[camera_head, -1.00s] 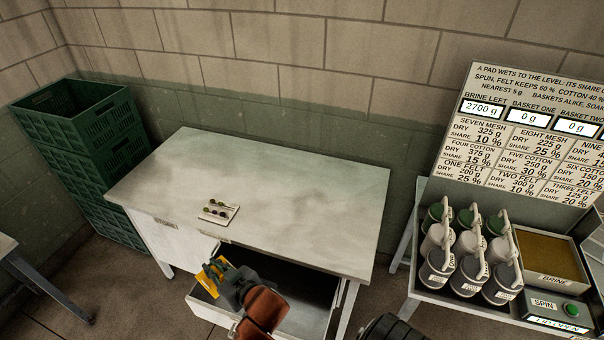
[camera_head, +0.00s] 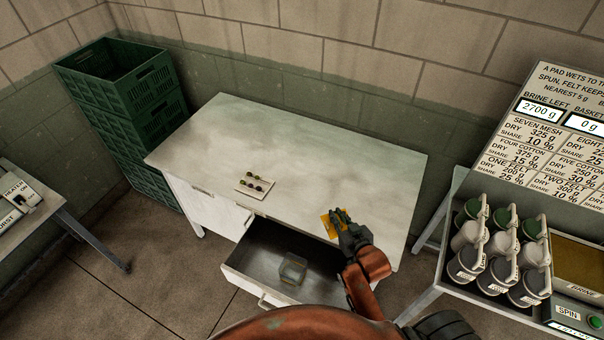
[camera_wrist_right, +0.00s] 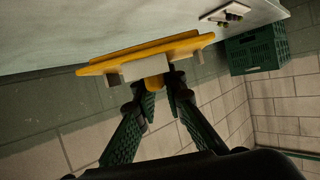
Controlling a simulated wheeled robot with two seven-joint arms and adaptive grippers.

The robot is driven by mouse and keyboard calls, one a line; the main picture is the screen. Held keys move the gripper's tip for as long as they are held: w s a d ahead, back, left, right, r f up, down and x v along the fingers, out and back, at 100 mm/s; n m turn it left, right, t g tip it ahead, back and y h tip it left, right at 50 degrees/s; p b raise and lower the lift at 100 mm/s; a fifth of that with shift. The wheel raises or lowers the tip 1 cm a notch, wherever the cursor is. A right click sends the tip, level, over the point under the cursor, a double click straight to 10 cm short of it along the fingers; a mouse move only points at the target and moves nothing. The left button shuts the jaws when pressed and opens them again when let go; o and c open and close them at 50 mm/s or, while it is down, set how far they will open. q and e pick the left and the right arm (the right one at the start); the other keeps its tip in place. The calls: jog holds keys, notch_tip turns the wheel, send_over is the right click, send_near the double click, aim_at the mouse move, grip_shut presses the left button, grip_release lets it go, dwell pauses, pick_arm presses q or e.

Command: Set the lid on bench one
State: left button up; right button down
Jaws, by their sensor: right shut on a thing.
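The yellow lid (camera_head: 328,225) is in my right gripper (camera_head: 343,217), at the right front part of a white bench's top (camera_head: 340,165). The right wrist view also shows the lid (camera_wrist_right: 150,52), flat and seen edge-on, with its grip part between the fingertips (camera_wrist_right: 163,82). The lid is close to the bench top (camera_wrist_right: 120,25); I cannot tell whether it touches. A number for this bench is not readable. My left gripper is not in view.
The bench's drawer (camera_head: 240,272) stands open with a clear container (camera_head: 292,268) inside. A small plate with dark beads (camera_head: 243,186) lies on the bench top. Green crates (camera_head: 110,100) stand at left. Lidded pots (camera_head: 468,262) stand on a right table. The bench's middle is clear.

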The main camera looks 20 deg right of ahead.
jog(key=d+x, duration=0.1)
jog(key=x, duration=0.8)
send_over(323, 211)
jog(key=f, duration=0.5)
jog(key=shift+s+a, duration=0.1)
jog(key=shift+s, duration=0.3)
jog(key=shift+w+f, duration=0.45)
jog(key=shift+f, duration=0.05)
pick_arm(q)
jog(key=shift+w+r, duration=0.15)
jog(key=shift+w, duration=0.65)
pick_arm(e)
jog(key=shift+f, duration=1.55)
jog(key=shift+f, duration=0.1)
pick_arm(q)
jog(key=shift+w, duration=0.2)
pick_arm(e)
jog(key=c, duration=2)
grip_release()
